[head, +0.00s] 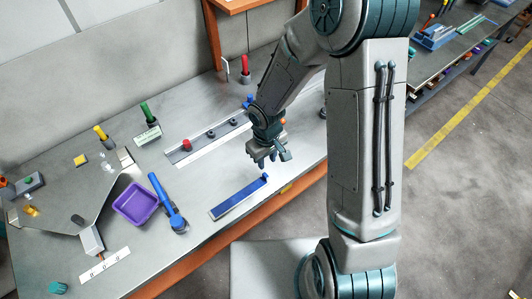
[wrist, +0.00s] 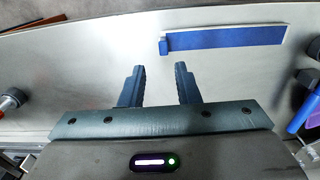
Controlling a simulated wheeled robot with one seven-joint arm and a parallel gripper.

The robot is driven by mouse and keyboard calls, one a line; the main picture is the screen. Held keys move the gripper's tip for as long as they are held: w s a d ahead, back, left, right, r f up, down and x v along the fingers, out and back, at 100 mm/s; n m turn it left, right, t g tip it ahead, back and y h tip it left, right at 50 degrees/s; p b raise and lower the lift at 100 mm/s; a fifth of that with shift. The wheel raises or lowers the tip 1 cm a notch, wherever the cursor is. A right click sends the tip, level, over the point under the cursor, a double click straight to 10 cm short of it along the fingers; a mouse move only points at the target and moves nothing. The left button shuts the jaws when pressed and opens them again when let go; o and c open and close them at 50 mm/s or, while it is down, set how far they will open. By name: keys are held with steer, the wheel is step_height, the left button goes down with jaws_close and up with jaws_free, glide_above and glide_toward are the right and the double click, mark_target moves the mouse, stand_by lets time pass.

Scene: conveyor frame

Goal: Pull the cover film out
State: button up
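A long blue strip (head: 237,199), which looks like the cover film, lies along a thin pale bar on the grey table, with a small raised blue tab (head: 265,177) at its upper right end. In the wrist view the strip (wrist: 232,37) is near the top, its tab (wrist: 164,44) at its left end. My gripper (head: 268,157) is above the table, a little beyond the tab in the head view. In the wrist view my gripper (wrist: 158,72) is open and empty, its two dark fingers apart and not touching the tab.
A rail (head: 209,138) with a red knob and dark knobs lies behind my gripper. A blue-handled tool (head: 170,206) and a purple tray (head: 137,203) are left of the strip. The orange table edge (head: 230,238) runs along the front. Bare tabletop surrounds the strip.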

mark_target(266, 175)
steer(key=shift+a+f+b, duration=0.25)
steer(key=shift+f+b, duration=0.05)
steer(key=shift+f, duration=0.35)
step_height(266, 175, down, 7)
steer(key=b, duration=0.5)
steer(key=shift+f+b, duration=0.1)
steer(key=shift+b, duration=0.3)
steer(key=shift+f, duration=0.15)
steer(key=shift+c, duration=0.6)
jaws_close()
steer(key=shift+r, duration=0.3)
steer(key=shift+s+a+r+p, duration=0.3)
steer(key=shift+a+r+p, duration=0.1)
steer(key=shift+r, duration=0.3)
steer(key=shift+s+a+r+p, duration=0.3)
steer(key=shift+a+r+p, duration=0.1)
steer(key=shift+r, duration=0.25)
